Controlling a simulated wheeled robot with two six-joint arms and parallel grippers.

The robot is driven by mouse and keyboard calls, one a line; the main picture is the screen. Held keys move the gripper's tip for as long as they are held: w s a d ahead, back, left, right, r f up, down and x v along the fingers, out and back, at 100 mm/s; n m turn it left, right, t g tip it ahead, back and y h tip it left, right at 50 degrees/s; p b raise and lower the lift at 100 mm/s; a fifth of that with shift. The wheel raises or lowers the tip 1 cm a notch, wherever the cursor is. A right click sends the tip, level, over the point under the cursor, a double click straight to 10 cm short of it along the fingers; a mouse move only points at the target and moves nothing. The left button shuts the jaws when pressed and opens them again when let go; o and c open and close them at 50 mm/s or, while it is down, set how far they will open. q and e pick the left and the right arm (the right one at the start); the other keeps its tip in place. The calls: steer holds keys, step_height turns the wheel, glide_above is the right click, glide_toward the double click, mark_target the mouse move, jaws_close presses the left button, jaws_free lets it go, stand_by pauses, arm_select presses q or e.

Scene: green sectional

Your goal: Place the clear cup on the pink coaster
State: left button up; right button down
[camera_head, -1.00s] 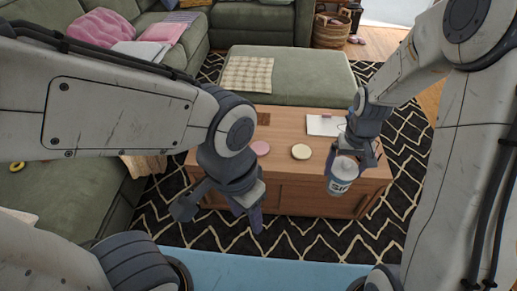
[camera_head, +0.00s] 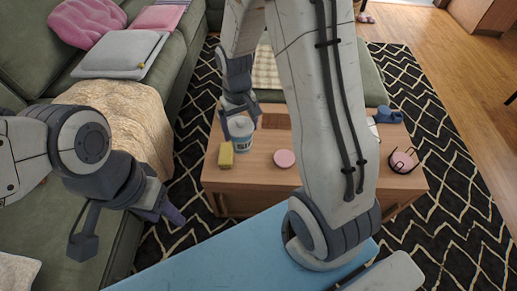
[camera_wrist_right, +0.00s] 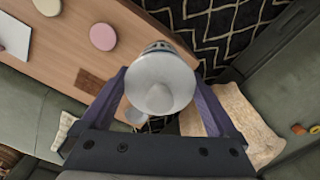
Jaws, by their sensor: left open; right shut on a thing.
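My right gripper (camera_head: 241,122) is shut on a white-lidded container (camera_head: 242,136) with dark lettering, upright at the left end of the wooden table. The container (camera_wrist_right: 161,83) also shows between the fingers (camera_wrist_right: 160,100) in the wrist view. Whether it touches the table is unclear. A small clear, round thing (camera_wrist_right: 135,116), possibly the clear cup, shows partly behind it. The pink coaster (camera_head: 284,158) lies bare on the table, right of the container; the wrist view shows it too (camera_wrist_right: 103,36). My left gripper (camera_head: 125,228) is open and empty, left of the table.
A yellow block (camera_head: 226,155) stands beside the container at the wooden table's (camera_head: 262,178) left end. A cream coaster (camera_wrist_right: 47,6) shows in the wrist view. A pinkish round thing with black bands (camera_head: 402,160) is at the right end. My right arm hides the table's middle.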

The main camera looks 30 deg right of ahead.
steer(key=s+d+f+m, duration=0.2)
steer(key=s+d+f, duration=0.1)
steer(key=d, duration=0.5)
steer(key=s+d+f+m+p, duration=0.1)
steer(key=s+d+f+m, duration=0.2)
steer(key=d, duration=0.5)
steer(key=s+d+f+m, duration=0.1)
steer(key=s+d+f, duration=0.25)
steer(key=d, duration=0.45)
arm_select(q)
steer(key=shift+w+a+f+b, duration=0.1)
steer(key=shift+w+a+b, duration=0.1)
steer(key=shift+w+b, duration=0.35)
arm_select(e)
steer(key=w+a+f, duration=0.5)
steer(key=w+f, duration=0.6)
steer(key=shift+f, duration=0.2)
arm_select(q)
steer(key=shift+s, duration=0.1)
arm_select(e)
steer(key=shift+w+a+f, duration=0.1)
